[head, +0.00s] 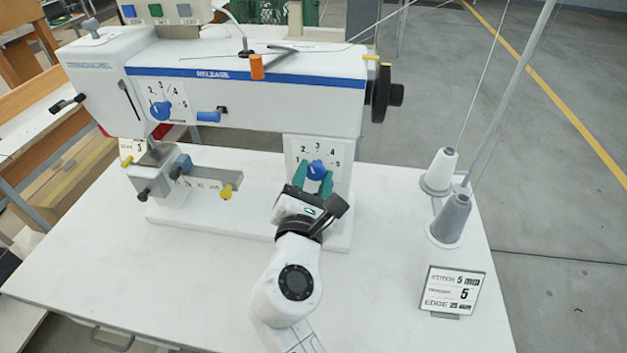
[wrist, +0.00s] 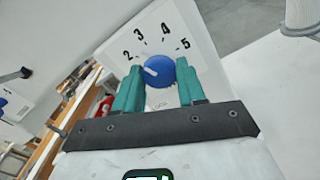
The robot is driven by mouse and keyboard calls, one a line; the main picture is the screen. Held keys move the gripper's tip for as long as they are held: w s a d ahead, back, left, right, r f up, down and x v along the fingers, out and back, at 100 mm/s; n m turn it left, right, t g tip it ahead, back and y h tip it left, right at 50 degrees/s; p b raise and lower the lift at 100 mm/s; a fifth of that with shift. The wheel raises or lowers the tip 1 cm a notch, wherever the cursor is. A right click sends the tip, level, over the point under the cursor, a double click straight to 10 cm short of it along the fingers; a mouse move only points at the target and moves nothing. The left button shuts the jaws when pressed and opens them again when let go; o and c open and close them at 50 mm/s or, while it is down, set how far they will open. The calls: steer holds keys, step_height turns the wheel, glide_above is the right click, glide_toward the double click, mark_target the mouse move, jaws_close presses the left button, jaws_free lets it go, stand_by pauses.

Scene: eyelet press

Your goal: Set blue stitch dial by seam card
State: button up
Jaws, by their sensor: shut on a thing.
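The blue stitch dial (head: 317,169) is a round knob on the white plate of the machine's right column, with numerals 1 to 5 around it. My gripper (head: 313,179) is in front of it, its green fingers shut on the knob's two sides. In the wrist view, the knob (wrist: 160,72) sits between the fingertips of my gripper (wrist: 160,78); its white mark points up-left, roughly toward 2. The 1 is hidden there. The seam card (head: 452,291) stands at the table's right; it appears to read stitch 5, a middle line 5, edge 25.
A second blue dial (head: 161,109) is on the machine's left head, with a blue lever (head: 208,116) beside it. Two thread cones (head: 450,219) stand at right. A black handwheel (head: 386,93) juts out at the machine's right end. The table's front left (head: 130,270) is clear.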

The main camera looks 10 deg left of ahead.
steer(key=m+b, duration=0.2)
steer(key=m, duration=0.3)
steer(key=shift+f+m+b, duration=0.15)
steer(key=shift+m+b, duration=0.15)
steer(key=shift+b, duration=0.05)
steer(key=m+b, duration=0.3)
steer(key=m, duration=0.2)
steer(key=m+b, duration=0.4)
steer(key=m, duration=0.1)
steer(key=shift+m, duration=0.4)
steer(key=m+b, duration=0.3)
steer(key=m, duration=0.2)
steer(key=shift+m+b, duration=0.3)
steer(key=shift+m, duration=0.1)
steer(key=o, duration=1.1)
steer(key=shift+r, duration=0.25)
steer(key=shift+c, duration=0.2)
steer(key=s, duration=1)
steer(key=shift+s+a, duration=0.2)
steer(key=shift+s, duration=0.2)
